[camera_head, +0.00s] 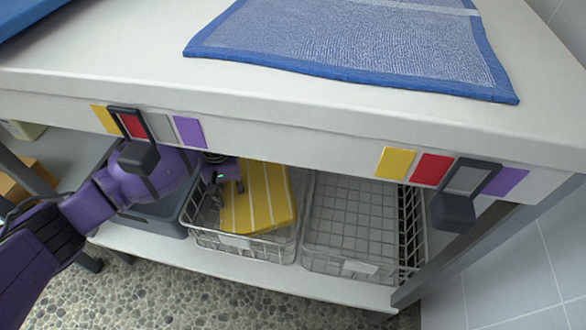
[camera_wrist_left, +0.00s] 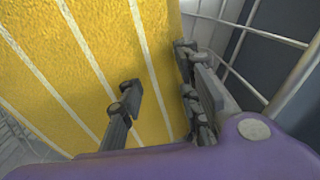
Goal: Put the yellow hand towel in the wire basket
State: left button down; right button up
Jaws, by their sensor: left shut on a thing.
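The yellow hand towel (camera_head: 262,205) with pale stripes is a folded slab within the rim of the left wire basket (camera_head: 270,250) on the lower shelf. It stands tilted, and I cannot tell whether it rests on the basket floor. My left gripper (camera_head: 229,182) reaches under the tabletop from the left and is shut on the towel's left edge. In the left wrist view the towel (camera_wrist_left: 75,60) fills much of the picture, with one finger of my left gripper (camera_wrist_left: 160,105) over its striped face and the other at its edge. My right gripper is not in view.
A second wire basket (camera_head: 350,225), empty, stands to the right. A grey bin (camera_head: 155,220) is at the left, partly behind my arm. The table's front edge (camera_head: 300,135) overhangs the shelf, with coloured tags and two dark frames. A blue towel (camera_head: 350,40) lies on top.

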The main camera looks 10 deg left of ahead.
pick_arm(q)
jog(key=shift+r, duration=0.1)
jog(key=shift+f, duration=0.3)
jog(key=c, duration=1.3)
grip_release()
jog(key=shift+c, duration=0.2)
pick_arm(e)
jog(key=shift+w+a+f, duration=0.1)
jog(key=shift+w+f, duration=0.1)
pick_arm(q)
jog(key=shift+r, duration=0.15)
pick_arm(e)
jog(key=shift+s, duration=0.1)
